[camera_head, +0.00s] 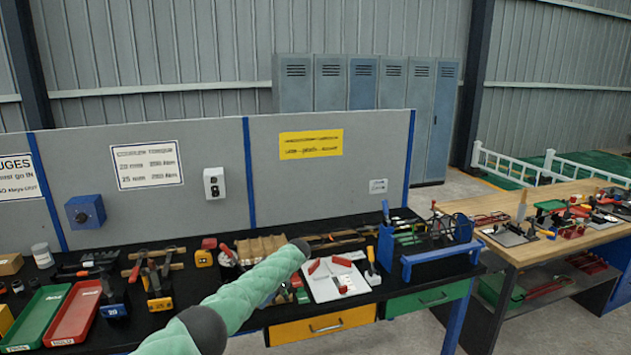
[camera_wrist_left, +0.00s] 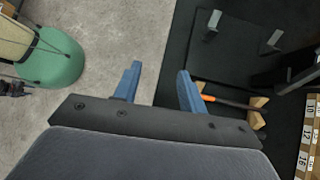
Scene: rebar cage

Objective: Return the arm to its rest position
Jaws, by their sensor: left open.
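My left gripper (camera_wrist_left: 159,72) is open in the left wrist view, with two blue fingers spread apart and nothing between them. Behind the fingers I see grey concrete floor on the left and a black surface on the right. In the head view my green padded arm (camera_head: 255,287) reaches in from the bottom, over the front of the black workbench (camera_head: 240,325). It ends in a dark grey joint near the bench's middle; no gripper fingers show there. My right gripper is in neither view.
An orange-handled tool (camera_wrist_left: 228,103) lies by wooden blocks right of the fingers. On the bench are a red tray (camera_head: 75,312), a green tray (camera_head: 36,318), a white board (camera_head: 337,281) and a blue rack (camera_head: 440,257). A wooden table (camera_head: 525,253) stands right.

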